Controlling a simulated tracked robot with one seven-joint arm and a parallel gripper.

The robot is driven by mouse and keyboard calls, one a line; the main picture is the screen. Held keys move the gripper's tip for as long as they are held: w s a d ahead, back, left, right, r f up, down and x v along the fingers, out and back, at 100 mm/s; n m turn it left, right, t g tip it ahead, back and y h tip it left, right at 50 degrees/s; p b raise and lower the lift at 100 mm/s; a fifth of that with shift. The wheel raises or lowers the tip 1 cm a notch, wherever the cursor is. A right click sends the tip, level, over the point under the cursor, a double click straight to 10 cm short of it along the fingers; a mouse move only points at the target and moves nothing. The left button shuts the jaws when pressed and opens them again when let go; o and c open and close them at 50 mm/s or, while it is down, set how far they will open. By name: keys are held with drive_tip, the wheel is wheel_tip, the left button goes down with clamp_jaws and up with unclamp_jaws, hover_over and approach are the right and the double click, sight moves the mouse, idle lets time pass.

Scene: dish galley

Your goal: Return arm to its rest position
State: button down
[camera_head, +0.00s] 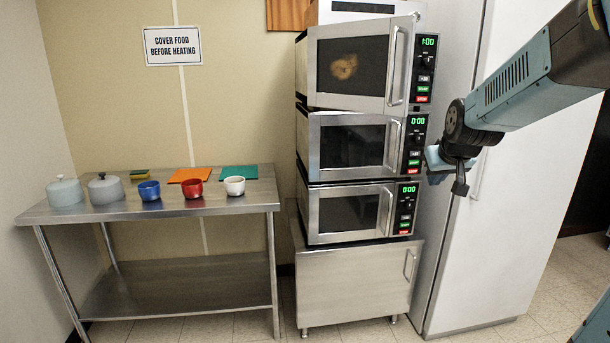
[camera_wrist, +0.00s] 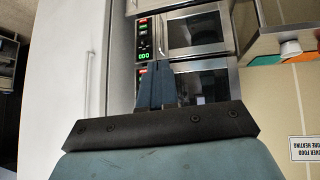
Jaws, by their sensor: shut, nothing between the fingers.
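My arm (camera_head: 520,85) reaches in from the upper right in the head view. My gripper (camera_head: 459,188) hangs at its end, in front of the white cabinet and just right of the microwave stack. In the wrist view my gripper (camera_wrist: 157,85) points at the microwaves, which appear turned over. Its fingers are together and hold nothing.
The top microwave (camera_head: 352,66) shows 1:00 and has something lit inside. The middle (camera_head: 352,144) and bottom (camera_head: 348,214) microwaves show 0:00. A steel table (camera_head: 150,213) bears pots and bowls at left. A tall white cabinet (camera_head: 510,210) stands behind my gripper.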

drive_tip(key=s+a+g, duration=0.1)
drive_tip(key=s+a, duration=0.3)
drive_tip(key=s, duration=0.8)
drive_tip(key=s+a+g, duration=0.1)
drive_tip(key=s+a, duration=0.2)
drive_tip(key=s, duration=1)
drive_tip(key=shift+a+g+y, duration=0.35)
drive_tip(key=shift+g+y, duration=0.05)
